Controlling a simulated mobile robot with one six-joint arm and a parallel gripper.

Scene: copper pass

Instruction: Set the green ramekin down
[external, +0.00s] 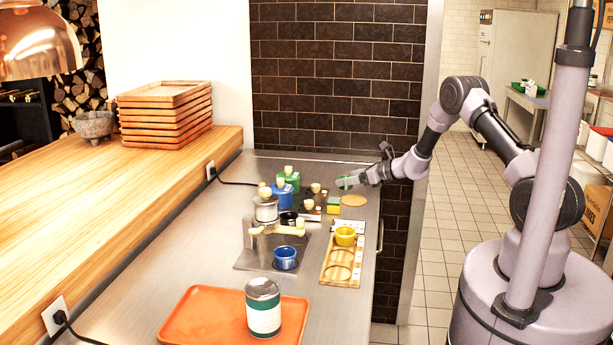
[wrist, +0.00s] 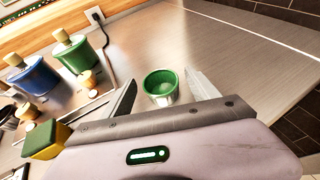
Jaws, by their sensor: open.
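The green ramekin (wrist: 161,84) shows upright in the wrist view, between the two fingers of my gripper (wrist: 160,92). Clear gaps show on both sides of it, and the fingers are apart. In the external view my gripper (external: 352,181) reaches in from the right over the far right part of the steel counter (external: 225,255), with the green ramekin (external: 344,184) at its fingertips. The fingers partly cover the ramekin there. I cannot tell for certain whether its base touches the counter.
Green (external: 288,182) and blue (external: 282,198) containers stand left of my gripper. A yellow-green sponge (external: 333,206) and round cork mat (external: 354,200) lie close below it. A wooden rack holds a yellow ramekin (external: 345,236). The counter's far end is clear.

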